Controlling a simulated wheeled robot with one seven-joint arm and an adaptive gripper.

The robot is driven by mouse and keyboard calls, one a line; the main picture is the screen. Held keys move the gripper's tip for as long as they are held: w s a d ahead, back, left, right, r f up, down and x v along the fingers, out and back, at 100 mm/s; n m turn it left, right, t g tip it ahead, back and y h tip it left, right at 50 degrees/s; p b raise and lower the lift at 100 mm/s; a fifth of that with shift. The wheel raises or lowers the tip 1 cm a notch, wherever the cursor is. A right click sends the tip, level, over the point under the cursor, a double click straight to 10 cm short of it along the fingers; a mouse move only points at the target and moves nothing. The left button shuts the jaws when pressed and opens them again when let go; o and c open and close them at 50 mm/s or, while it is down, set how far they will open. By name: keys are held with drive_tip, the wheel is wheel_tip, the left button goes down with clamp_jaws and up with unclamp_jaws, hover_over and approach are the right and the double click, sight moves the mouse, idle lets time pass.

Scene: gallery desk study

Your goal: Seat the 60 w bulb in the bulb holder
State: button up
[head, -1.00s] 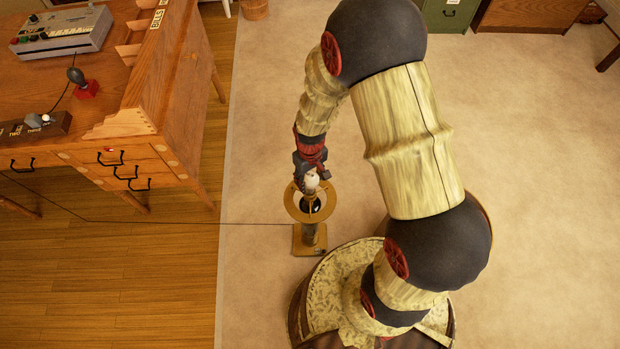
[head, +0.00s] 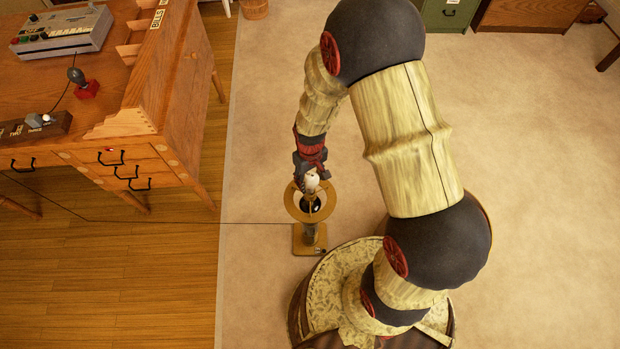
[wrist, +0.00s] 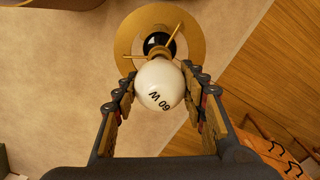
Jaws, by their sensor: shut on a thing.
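The 60 w bulb (wrist: 160,85) is white and round, with its "60 W" marking facing the wrist camera. My gripper (wrist: 160,88) is shut on it, one finger on each side; in the head view my gripper (head: 311,176) shows at the top of a brass stand. The bulb (head: 312,182) is partly hidden by my gripper there. The bulb holder (wrist: 157,44) is a dark socket inside a brass ring (wrist: 125,45) with thin spokes. The bulb overlaps the near part of the ring in the wrist view. Its base is hidden, so I cannot tell whether it touches the socket.
The stand's square base (head: 305,240) rests on the beige carpet, and a thin cord runs left from it. Open carpet (head: 530,180) lies at right.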

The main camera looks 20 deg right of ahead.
drive_tip(key=shift+f+b, duration=0.95)
drive_tip(key=shift+f, duration=0.8)
drive_tip(key=o, duration=1)
drive_tip(key=shift+c, duration=0.2)
drive_tip(key=shift+r, duration=0.1)
wheel_tip(320, 180, up, 12)
drive_tip(key=shift+f, duration=0.1)
drive_tip(key=shift+s, duration=0.1)
